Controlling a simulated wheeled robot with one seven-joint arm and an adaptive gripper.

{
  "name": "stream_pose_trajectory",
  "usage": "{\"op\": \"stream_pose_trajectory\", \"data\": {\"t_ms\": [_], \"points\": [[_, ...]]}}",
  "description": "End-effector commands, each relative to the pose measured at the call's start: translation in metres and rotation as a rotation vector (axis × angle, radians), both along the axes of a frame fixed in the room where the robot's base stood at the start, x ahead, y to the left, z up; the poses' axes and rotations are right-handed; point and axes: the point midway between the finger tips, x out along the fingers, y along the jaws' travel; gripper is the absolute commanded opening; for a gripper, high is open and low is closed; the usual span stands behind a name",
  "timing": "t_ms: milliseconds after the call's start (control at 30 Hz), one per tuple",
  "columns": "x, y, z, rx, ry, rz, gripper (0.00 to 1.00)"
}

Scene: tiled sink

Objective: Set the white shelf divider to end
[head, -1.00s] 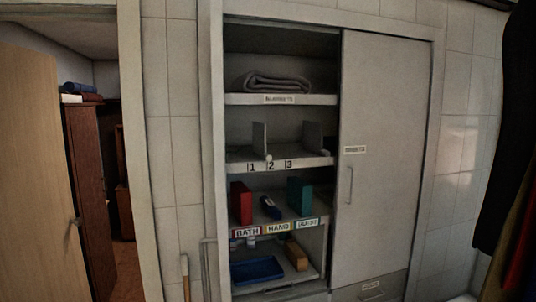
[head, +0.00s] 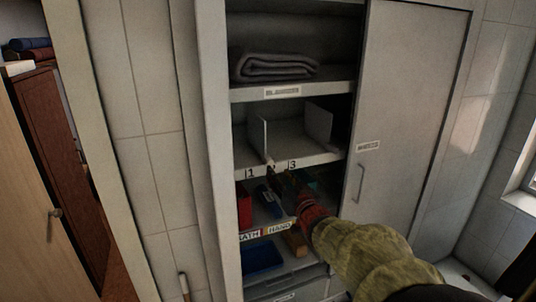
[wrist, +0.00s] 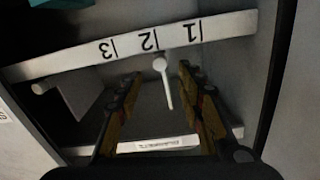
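The shelf marked 1, 2, 3 (head: 305,162) holds two upright pale dividers. The left white divider (head: 258,133) stands between marks 1 and 2, with a small knob at its front foot. The right divider (head: 319,122) stands past mark 3. My gripper (head: 271,170) is in front of the shelf lip, near mark 2, just below the left divider's knob. In the wrist view, which shows the shelf upside down, my gripper (wrist: 161,72) is open. The left divider (wrist: 167,95) shows edge-on between its fingers, with no visible contact. The right divider (wrist: 82,92) is at the left.
A folded grey blanket (head: 275,66) lies on the shelf above. Below are a red box (head: 244,207), a dark blue item (head: 268,199) and a blue tray (head: 263,256). The closed cabinet door (head: 405,130) bounds the right side.

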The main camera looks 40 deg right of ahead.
Motion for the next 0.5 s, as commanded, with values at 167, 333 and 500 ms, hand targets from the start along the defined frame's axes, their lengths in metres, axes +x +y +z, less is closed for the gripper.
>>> {"op": "stream_pose_trajectory", "data": {"t_ms": [167,333,500], "points": [[0.02,-0.005,-0.001,0.001,-0.002,0.004,0.38],[0.046,-0.012,-0.001,0.001,-0.001,0.003,0.38],[0.064,-0.018,0.0,0.002,-0.002,0.001,0.38]]}}
